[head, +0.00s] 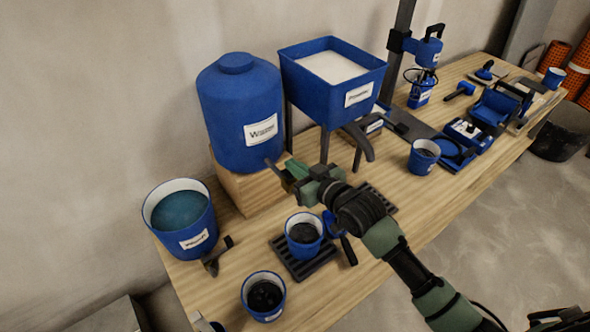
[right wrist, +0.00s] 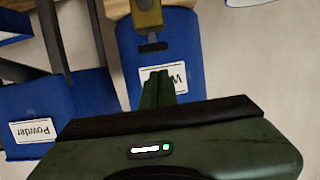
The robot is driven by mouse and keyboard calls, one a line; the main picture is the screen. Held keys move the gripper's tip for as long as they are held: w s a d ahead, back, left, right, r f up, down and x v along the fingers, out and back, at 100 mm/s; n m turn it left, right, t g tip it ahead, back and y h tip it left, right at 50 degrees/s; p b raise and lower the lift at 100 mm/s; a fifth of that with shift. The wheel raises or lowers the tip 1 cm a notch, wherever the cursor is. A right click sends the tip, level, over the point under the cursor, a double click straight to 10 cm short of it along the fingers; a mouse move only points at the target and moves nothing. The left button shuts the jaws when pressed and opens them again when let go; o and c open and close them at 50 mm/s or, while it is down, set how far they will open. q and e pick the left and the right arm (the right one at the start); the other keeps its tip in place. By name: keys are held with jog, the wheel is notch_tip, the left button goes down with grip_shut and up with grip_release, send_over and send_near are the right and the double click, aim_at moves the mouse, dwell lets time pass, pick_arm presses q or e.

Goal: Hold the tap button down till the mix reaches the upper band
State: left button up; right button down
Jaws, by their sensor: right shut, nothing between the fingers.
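The blue water tank (head: 236,115) stands on a wooden block, its label readable as Water. Its brass-coloured tap (right wrist: 147,15) shows in the right wrist view, with a dark T-shaped piece (right wrist: 152,47) that looks like the button. My right gripper (head: 290,180) is shut and empty at the tap in the head view. In the wrist view its fingertips (right wrist: 158,74) lie close to the dark piece; a small gap shows, and contact cannot be made out. A blue cup (head: 291,245) with dark inside stands on a slotted tray below. Its bands and mix level cannot be read. My left gripper is out of view.
The powder hopper (head: 312,95) stands right of the tank, its chute (head: 361,140) near my right gripper. A bucket of bluish liquid (head: 198,240) and another cup (head: 268,313) are at the left front. Several tools and a mixer stand along the table's right.

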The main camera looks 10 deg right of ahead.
jog(key=shift+s+d+f, duration=0.1)
jog(key=shift+f, duration=0.85)
jog(key=shift+f, duration=0.1)
